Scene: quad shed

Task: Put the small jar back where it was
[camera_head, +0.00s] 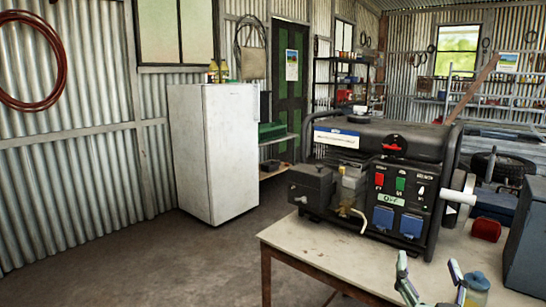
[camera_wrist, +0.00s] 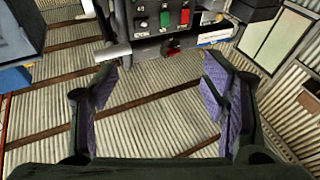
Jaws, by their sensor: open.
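My gripper (camera_head: 429,268) shows at the bottom of the head view, over the front of the table (camera_head: 310,242), with its two fingers apart. In the wrist view my gripper (camera_wrist: 158,88) is open, and nothing shows between its pads. A small pale blue and yellowish thing (camera_head: 477,288), possibly the small jar, stands close beside the right finger in the head view. It is partly cut off by the frame, and I cannot tell whether the finger touches it. No jar is clear in the wrist view.
A black generator (camera_head: 400,190) with coloured switches fills the table's middle; it also shows in the wrist view (camera_wrist: 160,18). A red object (camera_head: 486,229) and a dark grey box (camera_head: 527,240) stand to its right. The table's front left corner is bare. A white fridge (camera_head: 214,150) stands behind.

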